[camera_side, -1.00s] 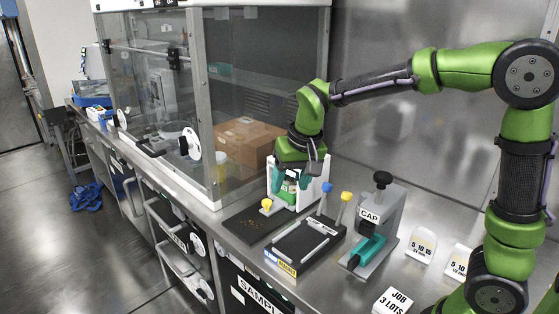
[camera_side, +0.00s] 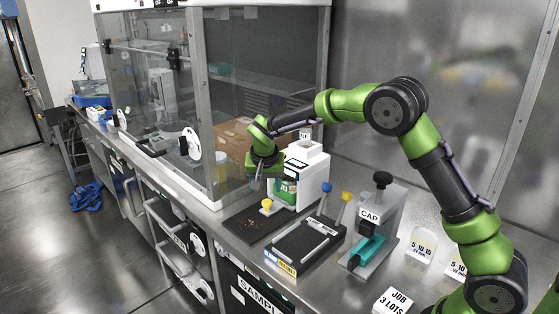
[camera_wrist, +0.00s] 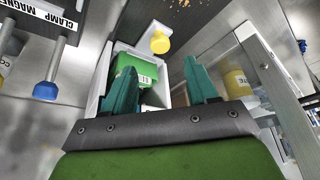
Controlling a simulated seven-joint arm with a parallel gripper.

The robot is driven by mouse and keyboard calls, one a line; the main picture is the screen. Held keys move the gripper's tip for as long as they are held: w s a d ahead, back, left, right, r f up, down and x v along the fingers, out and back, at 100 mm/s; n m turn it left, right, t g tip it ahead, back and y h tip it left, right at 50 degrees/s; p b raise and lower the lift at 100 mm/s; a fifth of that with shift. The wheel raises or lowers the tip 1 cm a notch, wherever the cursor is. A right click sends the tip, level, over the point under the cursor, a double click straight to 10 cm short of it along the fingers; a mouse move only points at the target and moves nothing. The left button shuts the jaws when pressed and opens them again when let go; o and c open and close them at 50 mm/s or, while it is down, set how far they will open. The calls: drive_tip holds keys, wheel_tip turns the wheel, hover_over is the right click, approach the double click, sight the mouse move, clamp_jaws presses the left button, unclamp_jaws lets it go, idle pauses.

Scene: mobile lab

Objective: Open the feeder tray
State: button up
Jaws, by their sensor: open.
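The white feeder box (camera_side: 305,170) stands on the bench beside the glass enclosure. A green part (camera_side: 286,191) sits in its front opening; it also shows with a barcode label in the wrist view (camera_wrist: 133,73). A yellow knob (camera_side: 267,204) is low at the feeder's front and shows beyond the fingers in the wrist view (camera_wrist: 159,42). My gripper (camera_side: 257,184) hangs fingers down at the feeder's left front, open and empty. In the wrist view its teal fingers (camera_wrist: 160,75) are spread, the left one partly covering the green part. Whether they touch the feeder, I cannot tell.
A dark mat (camera_side: 250,224) with small crumbs lies before the feeder. The clamp block (camera_side: 308,243) with blue and yellow knobs and the CAP press (camera_side: 372,225) stand to the right. The glass enclosure (camera_side: 265,60) is close behind my gripper on the left.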

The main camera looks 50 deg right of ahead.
sight(266, 202)
drive_tip(key=x, duration=0.7)
drive_tip(key=shift+w+d+f, duration=0.1)
drive_tip(key=shift+f, duration=0.25)
drive_tip(key=shift+c, duration=0.3)
clamp_jaws()
